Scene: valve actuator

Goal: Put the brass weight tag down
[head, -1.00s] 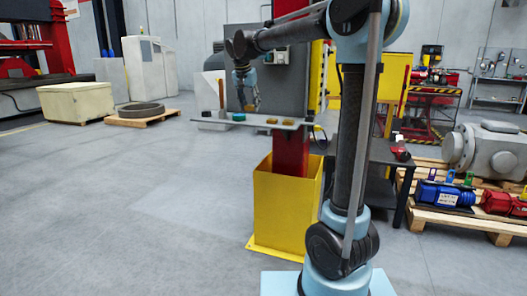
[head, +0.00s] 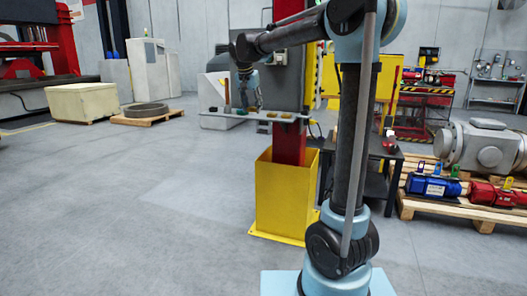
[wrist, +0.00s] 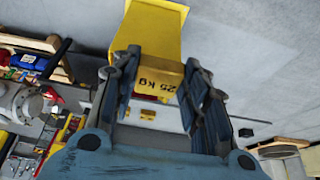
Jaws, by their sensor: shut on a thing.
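The brass weight tag (wrist: 150,76), yellow and marked "25 kg", sits between the fingertips in the wrist view. My gripper (wrist: 160,66) is shut on it. In the head view my gripper (head: 250,98) points down over the narrow grey shelf on the post. The tag is tiny there, and I cannot tell whether it touches the shelf.
Below stands a yellow post guard (head: 283,200). A dark cart (head: 377,165) is to its right.

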